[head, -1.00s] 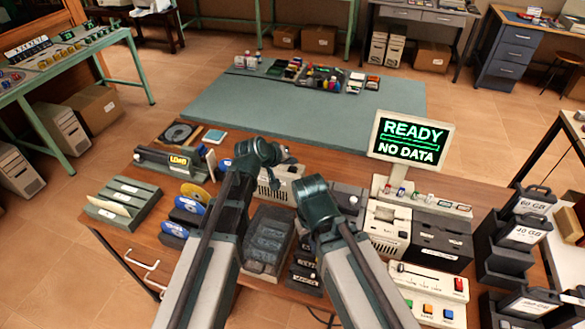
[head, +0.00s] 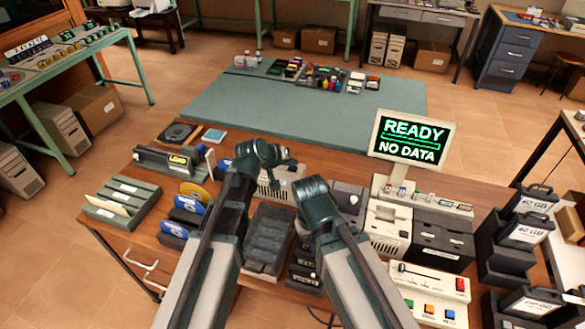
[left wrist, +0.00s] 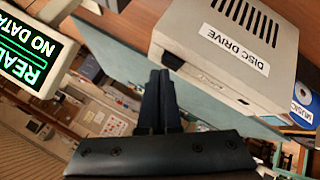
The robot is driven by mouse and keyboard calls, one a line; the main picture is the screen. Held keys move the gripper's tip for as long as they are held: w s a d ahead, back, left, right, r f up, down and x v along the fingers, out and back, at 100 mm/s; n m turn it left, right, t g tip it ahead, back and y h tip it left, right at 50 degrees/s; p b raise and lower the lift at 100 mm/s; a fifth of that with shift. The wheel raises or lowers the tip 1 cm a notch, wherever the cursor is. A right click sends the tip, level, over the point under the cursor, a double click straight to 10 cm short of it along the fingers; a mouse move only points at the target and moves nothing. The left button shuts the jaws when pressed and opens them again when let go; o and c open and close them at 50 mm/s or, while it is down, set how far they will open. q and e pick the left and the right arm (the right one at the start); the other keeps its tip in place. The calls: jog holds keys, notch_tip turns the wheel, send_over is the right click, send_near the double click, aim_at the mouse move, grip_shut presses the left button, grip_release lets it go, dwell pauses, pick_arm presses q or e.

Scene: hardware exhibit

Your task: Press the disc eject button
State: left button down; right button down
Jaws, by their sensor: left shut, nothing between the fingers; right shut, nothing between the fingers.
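The disc drive (left wrist: 225,50) is a pale box with a vented, labelled top, at the upper right of the left wrist view. A small dark piece (left wrist: 173,61) sits on its front edge; I cannot tell whether it is the eject button. My left gripper (left wrist: 160,76) is shut and empty, its tips close to that dark piece; contact cannot be told. In the head view the drive (head: 284,188) is partly hidden behind my left gripper (head: 284,154). My right gripper (head: 314,190) is shut and empty, lower and to the right, above the bench.
A monitor (head: 412,138) reads READY, NO DATA. A black unit (head: 442,240) and a button panel (head: 430,292) stand at right. Discs (head: 190,205) and a grey rack (head: 122,202) are at left. The teal mat (head: 250,110) has clear room.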

pick_arm(q)
jog(key=shift+f+b, duration=0.4)
pick_arm(e)
jog(key=shift+f, duration=0.4)
pick_arm(q)
jog(key=shift+r, duration=0.15)
pick_arm(e)
jog(key=shift+r, duration=0.1)
pick_arm(q)
jog(key=shift+r+p, duration=0.7)
jog(key=shift+p, duration=0.1)
pick_arm(e)
jog(key=shift+r, duration=0.75)
